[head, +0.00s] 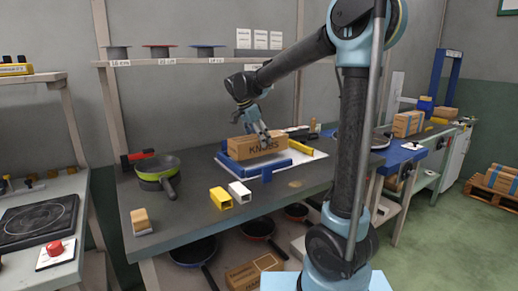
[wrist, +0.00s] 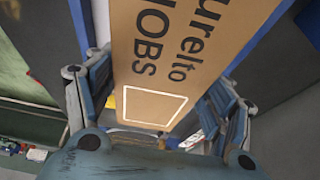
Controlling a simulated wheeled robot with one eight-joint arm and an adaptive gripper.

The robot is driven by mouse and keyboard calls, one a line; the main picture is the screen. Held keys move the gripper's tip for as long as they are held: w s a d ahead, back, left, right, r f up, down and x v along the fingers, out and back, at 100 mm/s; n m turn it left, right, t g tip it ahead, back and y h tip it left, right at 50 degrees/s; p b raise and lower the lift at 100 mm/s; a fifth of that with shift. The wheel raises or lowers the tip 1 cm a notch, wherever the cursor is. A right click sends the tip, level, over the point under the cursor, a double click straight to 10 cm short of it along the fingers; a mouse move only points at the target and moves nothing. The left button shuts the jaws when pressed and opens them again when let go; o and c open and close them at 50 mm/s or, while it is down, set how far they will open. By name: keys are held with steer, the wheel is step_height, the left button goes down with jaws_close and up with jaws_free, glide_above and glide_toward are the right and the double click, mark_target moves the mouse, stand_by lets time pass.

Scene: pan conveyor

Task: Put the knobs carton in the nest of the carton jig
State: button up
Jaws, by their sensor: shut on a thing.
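The knobs carton (head: 250,147) is a brown box with dark KNOBS lettering, near the middle of the bench in the head view. It looks upright, with its long side toward the camera. My gripper (head: 264,134) comes from above and is shut on the carton. In the wrist view the carton (wrist: 180,60) lies between my gripper's fingers (wrist: 155,105). The carton jig (head: 265,164), with blue rails on a pale board, is under and around the carton. The front rail is in front of the carton's base, so I cannot tell whether it touches the nest floor.
A yellow block (head: 220,198) and a white block (head: 239,192) lie in front of the jig. A yellow bar (head: 300,147) lies right of the carton. Green-rimmed pans (head: 158,170) stand at the left. A shelf (head: 190,61) with spools runs behind.

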mark_target(259, 146)
steer(key=shift+f, duration=1.85)
steer(key=o, duration=1.2)
steer(key=v, duration=1.2)
steer(key=shift+s+f, duration=0.1)
steer(key=shift+s, duration=0.05)
